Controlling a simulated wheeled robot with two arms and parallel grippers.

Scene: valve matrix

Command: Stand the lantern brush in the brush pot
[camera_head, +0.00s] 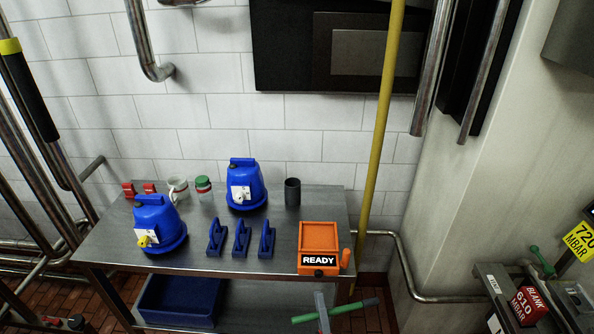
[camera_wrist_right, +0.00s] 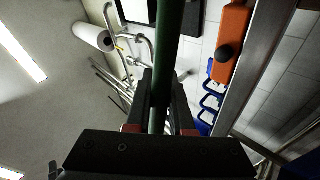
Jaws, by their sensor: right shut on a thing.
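My right gripper (camera_head: 323,311) is at the bottom of the head view, in front of the table's right front corner. It is shut on the green lantern brush (camera_head: 352,307), which lies almost level, its right end slightly higher. In the right wrist view, the brush's green shaft (camera_wrist_right: 169,45) runs between the fingers (camera_wrist_right: 158,108). I cannot make out bristles. The dark grey brush pot (camera_head: 292,191) stands upright at the back right of the table, well apart from the brush. Its opening faces up. My left gripper is not in view.
The steel table (camera_head: 200,263) holds two blue lanterns (camera_head: 246,185) (camera_head: 158,225), several blue holders (camera_head: 241,239), a green-lidded jar (camera_head: 203,187) and an orange READY box (camera_head: 318,240) between brush and pot. A yellow pole (camera_head: 379,130) stands right of the table.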

